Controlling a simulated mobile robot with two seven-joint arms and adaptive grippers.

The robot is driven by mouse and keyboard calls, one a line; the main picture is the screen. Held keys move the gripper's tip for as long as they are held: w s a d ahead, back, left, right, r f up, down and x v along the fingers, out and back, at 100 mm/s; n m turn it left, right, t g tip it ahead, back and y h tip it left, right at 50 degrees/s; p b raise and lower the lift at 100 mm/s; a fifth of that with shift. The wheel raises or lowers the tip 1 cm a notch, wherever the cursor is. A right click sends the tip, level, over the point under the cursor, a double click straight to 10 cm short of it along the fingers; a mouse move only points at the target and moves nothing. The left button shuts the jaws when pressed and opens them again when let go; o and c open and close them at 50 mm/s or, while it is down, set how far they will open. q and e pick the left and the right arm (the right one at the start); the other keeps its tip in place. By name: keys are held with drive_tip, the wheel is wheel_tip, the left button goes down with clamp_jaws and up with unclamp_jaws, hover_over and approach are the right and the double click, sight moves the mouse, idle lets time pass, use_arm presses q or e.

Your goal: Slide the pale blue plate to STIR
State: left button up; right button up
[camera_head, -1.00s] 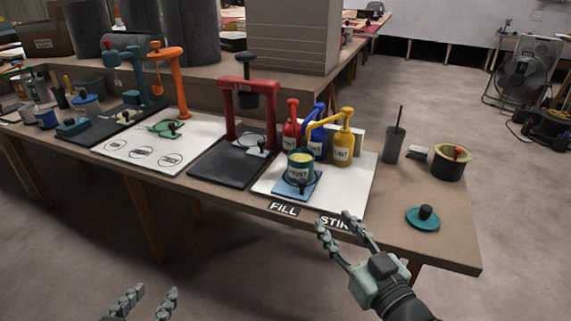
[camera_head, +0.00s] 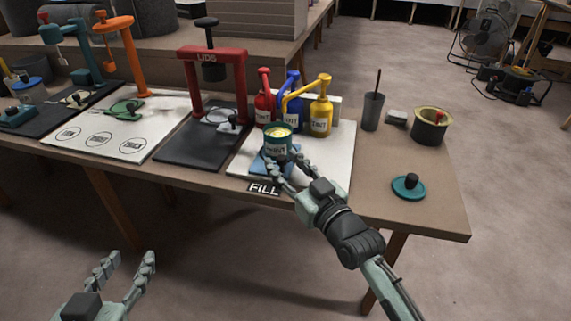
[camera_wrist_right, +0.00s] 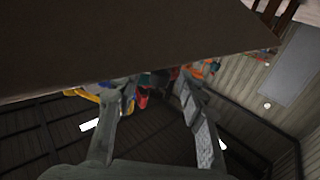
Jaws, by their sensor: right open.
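The pale blue plate (camera_head: 258,166) lies on the white board (camera_head: 335,165), with an open paint can (camera_head: 278,141) standing on it. The plate is behind the FILL label (camera_head: 264,189); the STIR label is hidden behind my right gripper and arm. My right gripper (camera_head: 286,166) is open, its fingers at the plate's front and right side, just below the can; I cannot tell whether they touch it. Its two spread fingers also show in the right wrist view (camera_wrist_right: 150,105). My left gripper (camera_head: 126,264) is open and empty, low in front of the table.
Red, blue and yellow pump bottles (camera_head: 320,117) stand behind the can. A red LIDS press (camera_head: 213,58) is to the left. Bare tabletop surrounds the lid.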

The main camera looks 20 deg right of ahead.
drive_tip(key=shift+c, duration=0.2)
clamp_jaws()
idle(0.3)
